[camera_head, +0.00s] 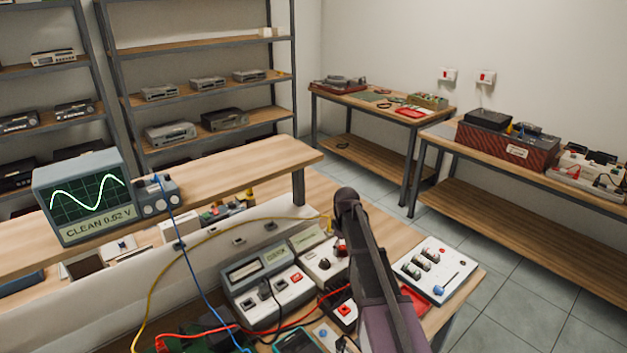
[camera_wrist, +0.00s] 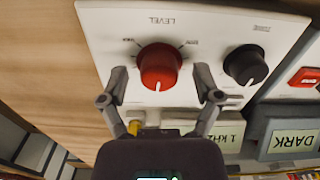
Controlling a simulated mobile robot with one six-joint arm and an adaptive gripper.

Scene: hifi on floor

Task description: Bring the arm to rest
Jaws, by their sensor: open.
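My gripper (camera_wrist: 161,82) is open in the wrist view, one finger on each side of a red LEVEL knob (camera_wrist: 159,66). The knob sits on a white panel (camera_wrist: 215,22), and whether the fingertips touch it I cannot tell. The knob's white pointer line faces the gripper. My arm (camera_head: 367,260) reaches over the bench in the head view, and its links hide the gripper there.
A black knob (camera_wrist: 245,65) is close to the right finger. A 1 kHz label and a DARK label (camera_wrist: 290,139) are nearby. In the head view, red, yellow and blue cables cross the bench near instrument boxes (camera_head: 268,281). An oscilloscope (camera_head: 86,196) stands on the raised shelf.

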